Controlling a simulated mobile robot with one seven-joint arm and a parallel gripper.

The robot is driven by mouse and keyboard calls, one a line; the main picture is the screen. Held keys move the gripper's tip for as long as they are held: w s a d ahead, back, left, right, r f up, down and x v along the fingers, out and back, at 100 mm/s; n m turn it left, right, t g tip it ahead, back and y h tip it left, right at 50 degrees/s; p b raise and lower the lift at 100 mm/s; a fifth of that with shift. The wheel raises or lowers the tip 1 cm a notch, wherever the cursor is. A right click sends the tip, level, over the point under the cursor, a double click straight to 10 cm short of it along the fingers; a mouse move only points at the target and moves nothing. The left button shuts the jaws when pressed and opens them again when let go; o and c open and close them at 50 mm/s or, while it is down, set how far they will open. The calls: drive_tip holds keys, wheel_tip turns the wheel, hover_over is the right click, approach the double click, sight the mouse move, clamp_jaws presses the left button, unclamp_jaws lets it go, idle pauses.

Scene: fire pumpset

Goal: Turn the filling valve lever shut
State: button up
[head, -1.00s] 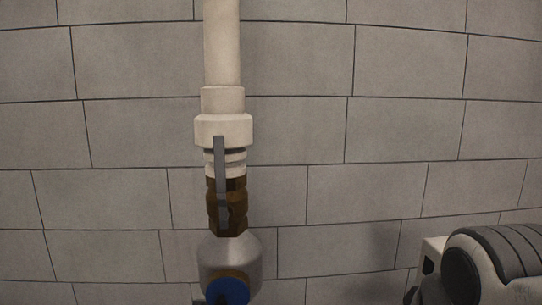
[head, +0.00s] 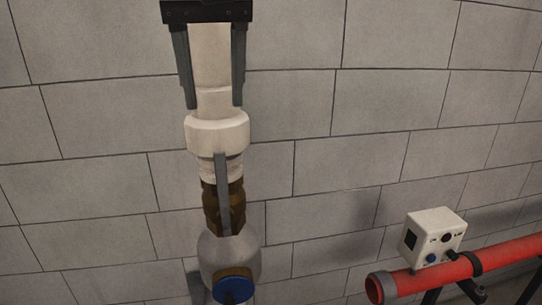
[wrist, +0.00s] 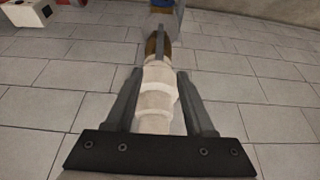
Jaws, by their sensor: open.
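The filling valve lever (head: 222,190) is a thin grey bar that lies along the front of a brown brass valve body (head: 238,205), in line with the vertical pipe. It also shows in the wrist view (wrist: 160,42), beyond the fingertips. My gripper (head: 212,106) is open, pointing down, with its two dark fingers on either side of the white pipe (head: 210,60) above the lever. In the wrist view my gripper (wrist: 152,72) has the white pipe fitting between its fingers. The fingertips are apart from the lever.
A grey rounded fitting (head: 228,262) with a blue cap (head: 232,290) is below the valve. A white control box (head: 433,236) and a red pipe (head: 455,268) stand at lower right. A block wall (head: 330,100) is behind. The space right of the valve looks clear.

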sight(221, 172)
drive_tip(key=b+x, duration=0.1)
drive_tip(key=x, duration=1.6)
drive_tip(key=shift+w+a, duration=0.1)
drive_tip(key=shift+w, duration=0.05)
drive_tip(key=shift+c, duration=0.3)
clamp_jaws()
idle(0.4)
